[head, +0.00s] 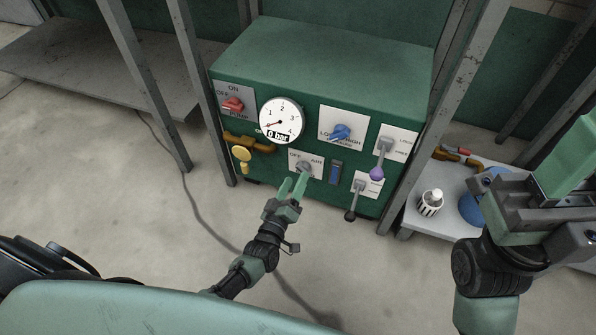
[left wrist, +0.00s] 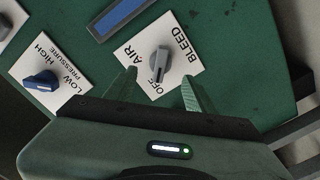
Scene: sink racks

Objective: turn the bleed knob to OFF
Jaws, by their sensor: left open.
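The bleed knob is a grey knob (left wrist: 160,64) on a white plate marked AIR, OFF and BLEED in the left wrist view. Its ridge runs roughly up and down in that picture, with the lower end toward OFF. In the head view the knob (head: 303,168) is partly covered by my left gripper (head: 293,184). That gripper is open, its fingertips (left wrist: 160,84) to either side of the knob, with gaps visible. I cannot tell how far off the panel they are. My right gripper (head: 545,190) is at the right; its opening is unclear.
The green panel box (head: 330,60) also carries a gauge (head: 281,119) reading 0 bar, a red pump switch (head: 232,104), a blue pressure knob (head: 341,132), a purple-tipped lever (head: 377,172) and a black-tipped lever (head: 351,214). Metal posts flank it. A low shelf with small items is at right.

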